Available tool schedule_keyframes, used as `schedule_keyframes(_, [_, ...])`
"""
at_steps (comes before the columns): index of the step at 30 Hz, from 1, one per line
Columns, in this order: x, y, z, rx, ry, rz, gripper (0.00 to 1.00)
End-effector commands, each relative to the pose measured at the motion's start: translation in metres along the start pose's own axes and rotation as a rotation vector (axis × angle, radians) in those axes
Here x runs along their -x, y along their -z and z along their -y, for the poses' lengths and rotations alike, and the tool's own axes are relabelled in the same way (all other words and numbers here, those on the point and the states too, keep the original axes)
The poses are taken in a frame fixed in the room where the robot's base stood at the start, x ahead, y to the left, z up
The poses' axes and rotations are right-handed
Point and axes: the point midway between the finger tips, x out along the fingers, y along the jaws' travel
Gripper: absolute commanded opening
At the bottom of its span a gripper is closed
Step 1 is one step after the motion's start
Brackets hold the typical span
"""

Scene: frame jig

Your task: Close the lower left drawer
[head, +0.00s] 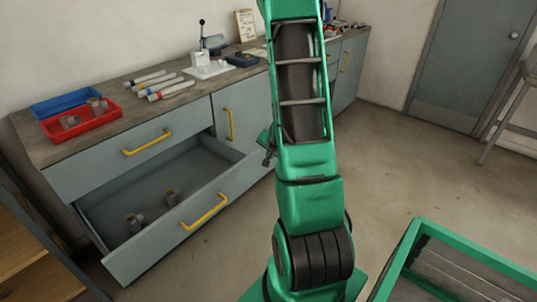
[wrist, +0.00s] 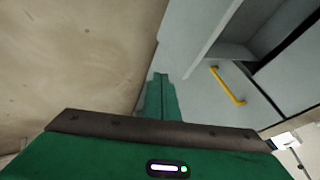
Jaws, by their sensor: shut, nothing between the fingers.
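The lower left drawer (head: 150,232) stands pulled well out of the grey cabinet in the head view. Its yellow handle (head: 205,212) is on the front panel. My gripper (head: 267,150) is partly hidden behind my arm in the head view, by the right end of the drawer front. In the wrist view my gripper (wrist: 160,77) is shut and empty, its tips over or near grey cabinet surfaces. I cannot tell whether they touch.
The upper drawer, with a yellow handle (head: 147,142), is shut. The door right of the drawers has an upright handle (head: 230,125). Red (head: 82,122) and blue (head: 67,102) trays stand on the counter. A green-framed cart (head: 470,262) is at lower right. Floor right of my arm is open.

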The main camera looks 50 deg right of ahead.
Motion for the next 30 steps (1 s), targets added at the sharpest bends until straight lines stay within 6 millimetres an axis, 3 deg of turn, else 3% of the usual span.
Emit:
schedule_keyframes(9, [-0.049, 0.0, 0.0, 0.002, -0.001, 0.001, 0.0])
schedule_keyframes(12, [-0.055, 0.0, 0.016, 0.005, 0.003, -0.001, 0.0])
schedule_keyframes(18, [-0.063, 0.001, 0.031, 0.001, 0.0, 0.0, 0.0])
schedule_keyframes(30, [-0.065, 0.001, 0.035, 0.001, 0.0, -0.001, 0.0])
